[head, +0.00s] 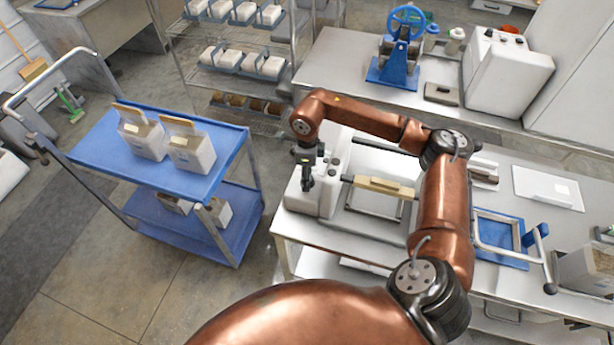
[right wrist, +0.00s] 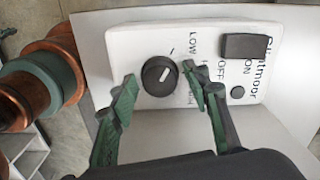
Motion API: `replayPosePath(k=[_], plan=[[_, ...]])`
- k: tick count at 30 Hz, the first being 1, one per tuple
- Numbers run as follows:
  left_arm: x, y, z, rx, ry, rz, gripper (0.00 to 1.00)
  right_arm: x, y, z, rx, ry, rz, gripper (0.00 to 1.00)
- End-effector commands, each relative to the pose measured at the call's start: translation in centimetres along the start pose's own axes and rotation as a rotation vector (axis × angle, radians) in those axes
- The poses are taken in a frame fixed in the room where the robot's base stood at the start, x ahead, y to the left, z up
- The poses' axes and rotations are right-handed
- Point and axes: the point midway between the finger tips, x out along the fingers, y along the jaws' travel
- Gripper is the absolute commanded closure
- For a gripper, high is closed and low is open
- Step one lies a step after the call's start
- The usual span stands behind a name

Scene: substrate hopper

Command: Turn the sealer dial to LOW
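The sealer (head: 330,196) is a white box at the left end of the steel table in the head view. The mark slants up and right in the picture; LOW is printed above right of the dial, and other lettering there is partly hidden by a finger. My right gripper (right wrist: 160,86) is open, with one green-padded fingertip on each side of the dial; contact is unclear. It also shows over the sealer in the head view (head: 305,184). My left gripper is out of view.
A black rocker switch (right wrist: 243,46) and a small round button (right wrist: 237,92) sit beside the dial, near ON and OFF lettering. A blue cart (head: 105,163) with bags stands at left.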

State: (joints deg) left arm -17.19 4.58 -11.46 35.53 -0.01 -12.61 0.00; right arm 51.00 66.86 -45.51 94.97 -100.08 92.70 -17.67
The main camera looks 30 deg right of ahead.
Motion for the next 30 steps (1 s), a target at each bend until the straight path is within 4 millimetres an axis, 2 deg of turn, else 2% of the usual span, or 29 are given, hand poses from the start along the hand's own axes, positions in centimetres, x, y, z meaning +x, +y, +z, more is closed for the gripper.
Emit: replayPosePath(k=[11,14,24,30], plan=[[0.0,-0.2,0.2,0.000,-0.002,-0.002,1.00,-0.4,0.0,0.0,0.001,0.000,0.000,0.53],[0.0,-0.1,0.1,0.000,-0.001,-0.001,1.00,-1.6,-0.1,0.0,0.000,-0.001,-0.002,0.53],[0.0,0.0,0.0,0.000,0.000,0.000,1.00,-8.6,-0.1,0.1,0.000,-0.001,-0.002,0.53],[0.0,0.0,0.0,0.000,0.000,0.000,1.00,-11.2,0.0,0.0,0.000,0.000,0.000,0.53]])
